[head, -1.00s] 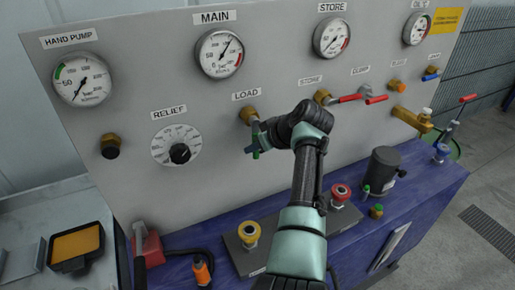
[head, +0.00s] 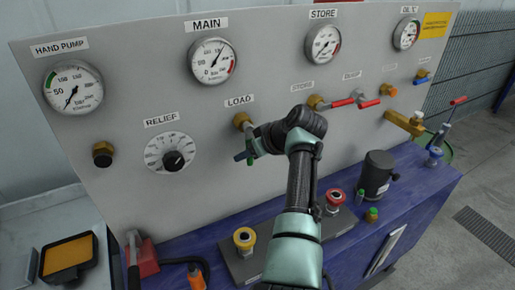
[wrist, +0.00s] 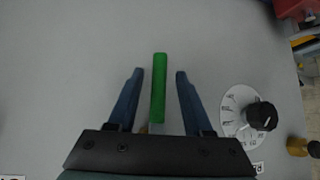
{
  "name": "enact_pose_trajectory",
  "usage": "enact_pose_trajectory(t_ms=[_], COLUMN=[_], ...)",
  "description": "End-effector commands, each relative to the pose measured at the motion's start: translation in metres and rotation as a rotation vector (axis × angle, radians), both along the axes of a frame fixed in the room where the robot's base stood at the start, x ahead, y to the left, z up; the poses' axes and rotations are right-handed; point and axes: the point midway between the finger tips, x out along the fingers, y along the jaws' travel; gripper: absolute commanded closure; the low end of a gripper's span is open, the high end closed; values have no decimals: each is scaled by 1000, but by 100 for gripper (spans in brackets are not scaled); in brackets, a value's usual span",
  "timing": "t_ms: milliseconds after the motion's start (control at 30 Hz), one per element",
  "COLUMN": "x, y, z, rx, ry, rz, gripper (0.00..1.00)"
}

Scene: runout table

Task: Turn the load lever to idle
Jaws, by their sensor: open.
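The load lever has a green handle (wrist: 159,90) that stands between the two blue fingers of my open gripper (wrist: 159,72), with a gap on each side. In the head view my gripper (head: 246,156) is at the panel just below the brass load fitting (head: 241,120), under the LOAD label (head: 239,101). The handle appears to point down along the panel there. Most of the lever is hidden behind my gripper in the head view, and its base is hidden by the gripper body in the wrist view.
The relief dial (head: 172,159) is left of my gripper, and a red-handled store valve (head: 340,103) is to its right. Gauges line the panel (head: 120,90) above.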

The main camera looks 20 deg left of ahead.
Motion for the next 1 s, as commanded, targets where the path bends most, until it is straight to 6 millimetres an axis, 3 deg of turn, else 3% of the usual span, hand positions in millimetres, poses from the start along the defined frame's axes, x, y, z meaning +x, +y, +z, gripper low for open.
enact_pose_trajectory(t_ms=[267,600,800,1000], x=[-9,-31,-37,-39], y=[-23,-67,-79,-82], z=[22,70,86,89], rx=[1,0,0,1], ry=[-4,-2,1,2], rz=[-2,-2,-1,-1], gripper=[49,49,49,49])
